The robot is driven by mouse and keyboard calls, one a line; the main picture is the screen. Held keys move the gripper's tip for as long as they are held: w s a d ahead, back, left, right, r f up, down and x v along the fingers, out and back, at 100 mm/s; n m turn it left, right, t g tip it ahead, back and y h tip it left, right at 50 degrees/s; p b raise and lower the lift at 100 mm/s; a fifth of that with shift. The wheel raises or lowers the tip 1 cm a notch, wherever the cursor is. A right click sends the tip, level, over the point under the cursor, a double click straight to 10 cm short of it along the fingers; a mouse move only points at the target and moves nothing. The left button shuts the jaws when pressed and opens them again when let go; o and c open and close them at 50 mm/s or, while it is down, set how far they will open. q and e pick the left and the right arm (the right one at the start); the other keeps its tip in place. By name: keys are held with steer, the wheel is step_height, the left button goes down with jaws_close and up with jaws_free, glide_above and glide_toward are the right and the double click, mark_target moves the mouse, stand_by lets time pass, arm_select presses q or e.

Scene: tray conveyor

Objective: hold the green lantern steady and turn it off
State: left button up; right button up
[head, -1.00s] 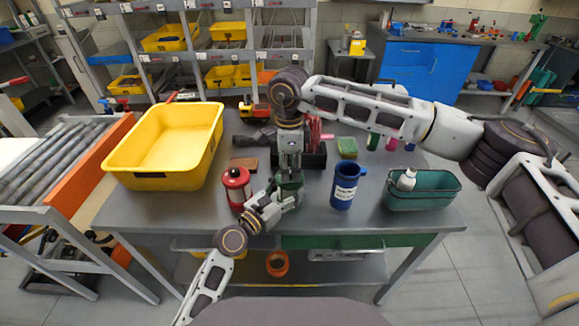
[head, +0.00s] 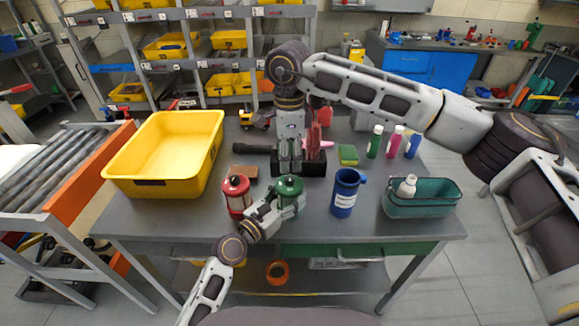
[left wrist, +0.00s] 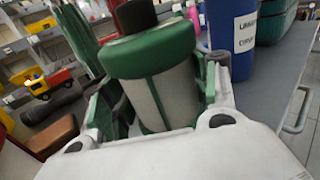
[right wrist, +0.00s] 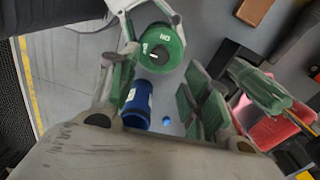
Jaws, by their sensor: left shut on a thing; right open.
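The green lantern (head: 290,187) stands upright on the table, with a green cap and a pale body. My left gripper (head: 284,205) is shut on its body from the front; in the left wrist view the fingers flank the lantern (left wrist: 165,85) on both sides. My right gripper (head: 290,165) is open and empty, pointing down just above and behind the lantern. In the right wrist view the lantern's top (right wrist: 165,55) shows a dark round knob (right wrist: 155,57) with a light mark, and white lettering like "ON" upside down beside it. The knob's setting is hard to tell.
A red lantern (head: 237,195) stands close at the left. A blue mug (head: 345,195) and a teal bin (head: 425,205) with a white bottle stand to the right. A yellow tub (head: 135,165) fills the table's left. A black holder (head: 312,165) with tools is behind.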

mark_target(289, 178)
arm_select(q)
steer(key=shift+r, duration=0.1)
arm_select(e)
steer(key=shift+r, duration=2.7)
arm_select(q)
steer(key=o, duration=1.3)
steer(key=shift+s, duration=0.1)
steer(key=shift+v, duration=5.95)
steer(key=shift+s+a, duration=0.1)
arm_select(e)
steer(key=shift+s+a, duration=0.1)
